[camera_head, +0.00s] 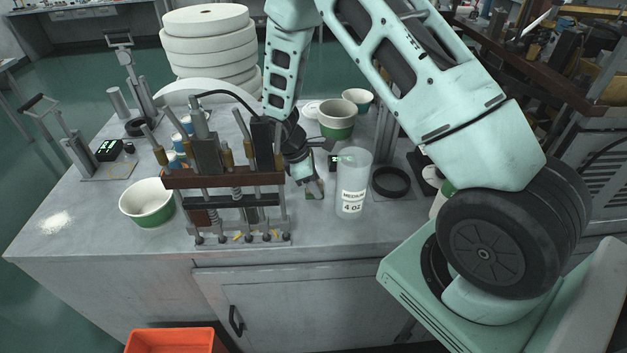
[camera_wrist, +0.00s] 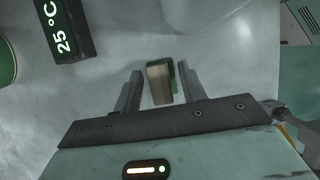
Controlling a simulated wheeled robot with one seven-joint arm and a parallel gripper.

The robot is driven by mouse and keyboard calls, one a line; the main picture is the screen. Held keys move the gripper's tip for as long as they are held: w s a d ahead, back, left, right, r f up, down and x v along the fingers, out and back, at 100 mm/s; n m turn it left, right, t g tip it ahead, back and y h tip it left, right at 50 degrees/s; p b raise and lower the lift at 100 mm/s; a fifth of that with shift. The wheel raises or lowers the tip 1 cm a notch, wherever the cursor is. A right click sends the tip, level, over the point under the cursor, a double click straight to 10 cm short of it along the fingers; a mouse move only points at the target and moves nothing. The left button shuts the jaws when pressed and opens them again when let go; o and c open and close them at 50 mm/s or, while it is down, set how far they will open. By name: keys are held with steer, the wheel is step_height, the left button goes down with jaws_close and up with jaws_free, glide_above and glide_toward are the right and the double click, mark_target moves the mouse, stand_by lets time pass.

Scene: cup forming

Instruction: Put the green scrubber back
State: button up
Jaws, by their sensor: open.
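The green scrubber (camera_wrist: 160,84) is a small block with a tan face and a green side, lying on the grey table in the wrist view. In the head view a small part of it (camera_head: 316,194) shows just beyond the gripper. My gripper (camera_wrist: 159,72) is open, with one finger on each side of the scrubber and a gap on both sides. In the head view my gripper (camera_head: 310,184) points down at the table between the metal press and the clear cup. Its fingertips are partly hidden there.
The metal press (camera_head: 222,180) stands close on the left. A clear cup marked "MEDIUM 4 OZ" (camera_head: 352,185) stands close on the right, with a black ring (camera_head: 391,181) beyond it. A thermometer display (camera_wrist: 66,30) reads 25 °C. A green-and-white tub (camera_head: 337,119) stands behind.

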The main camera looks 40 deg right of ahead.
steer(key=b+v, duration=0.4)
steer(key=v, duration=0.8)
steer(key=s+a+r+m+t+y, duration=0.1)
steer(key=s+a+r, duration=0.2)
steer(key=s+a, duration=0.3)
steer(key=s+a+r+y, duration=0.1)
steer(key=s+a+r, duration=0.25)
steer(key=a, duration=0.45)
steer(key=s+a+r+m+y, duration=0.1)
steer(key=s+a, duration=0.2)
steer(key=s, duration=0.5)
steer(key=s+a+m+t+y, duration=0.1)
steer(key=s+a, duration=0.3)
steer(key=s, duration=0.5)
steer(key=shift+r, duration=0.35)
steer(key=shift+s, duration=0.15)
step_height(320, 180, down, 5)
steer(key=b, duration=0.4)
steer(key=shift+d+r+b, duration=0.1)
steer(key=shift+b, duration=0.25)
steer(key=shift+c, duration=0.5)
